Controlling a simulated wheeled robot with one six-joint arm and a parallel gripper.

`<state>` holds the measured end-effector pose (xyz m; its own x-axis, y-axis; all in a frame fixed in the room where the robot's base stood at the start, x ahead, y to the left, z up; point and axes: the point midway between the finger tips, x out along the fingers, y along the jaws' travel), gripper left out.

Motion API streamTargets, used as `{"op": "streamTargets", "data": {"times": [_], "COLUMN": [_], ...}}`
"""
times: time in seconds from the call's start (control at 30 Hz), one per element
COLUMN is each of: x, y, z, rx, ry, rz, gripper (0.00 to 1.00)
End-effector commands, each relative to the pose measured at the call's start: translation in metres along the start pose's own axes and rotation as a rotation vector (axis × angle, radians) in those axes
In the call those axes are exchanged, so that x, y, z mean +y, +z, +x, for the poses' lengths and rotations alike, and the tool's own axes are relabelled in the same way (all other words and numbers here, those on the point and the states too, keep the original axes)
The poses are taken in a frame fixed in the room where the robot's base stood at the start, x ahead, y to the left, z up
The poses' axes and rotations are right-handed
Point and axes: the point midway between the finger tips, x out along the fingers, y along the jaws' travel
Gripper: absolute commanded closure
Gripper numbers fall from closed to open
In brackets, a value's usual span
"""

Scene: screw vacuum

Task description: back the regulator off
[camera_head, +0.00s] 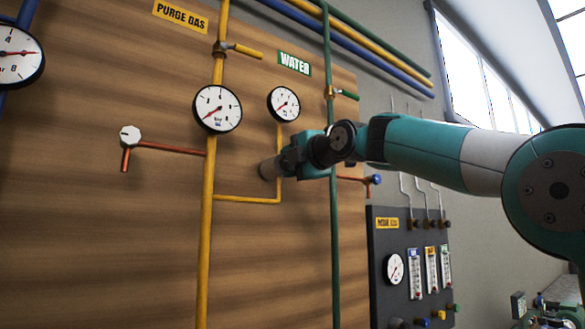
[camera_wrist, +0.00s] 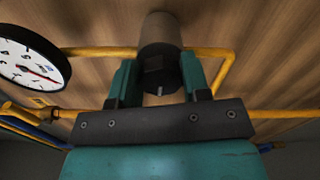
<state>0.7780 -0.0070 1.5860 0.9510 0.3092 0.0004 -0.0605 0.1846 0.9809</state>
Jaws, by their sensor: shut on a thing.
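The regulator (camera_head: 267,169) is a grey-brown cylinder on the yellow pipe of the wooden panel. In the wrist view the regulator (camera_wrist: 160,38) stands between the yellow pipe runs, with a dark lower part and a small light pin at its near end. My gripper (camera_head: 284,164) is at the regulator's near end. In the wrist view the green fingers of my gripper (camera_wrist: 158,75) stand on both sides of the dark part, shut on it. The exact contact is partly hidden by the fingers. A round white gauge (camera_head: 284,104) hangs above the regulator; a gauge (camera_wrist: 33,58) also shows in the wrist view.
A larger gauge (camera_head: 217,109) sits on the yellow vertical pipe (camera_head: 208,225). A green pipe (camera_head: 334,255) runs close by my gripper. A copper branch (camera_head: 165,148) with a white knob is left. A dark panel (camera_head: 385,300) with flow meters stands lower right.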

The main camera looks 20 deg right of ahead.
Motion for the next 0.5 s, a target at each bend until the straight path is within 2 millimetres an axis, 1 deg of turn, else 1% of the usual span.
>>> {"op": "streamTargets", "data": {"times": [0.03,0.2,0.5], "x": [-0.0025,-0.0017,-0.0013], "y": [-0.0005,-0.0003,-0.0002], "z": [0.0006,0.0007,0.0007], "rx": [0.001,0.001,0.001], "ry": [-0.004,-0.003,-0.004], "rz": [-0.017,-0.063,-0.083], "gripper": [0.8,0.8,0.8]}}
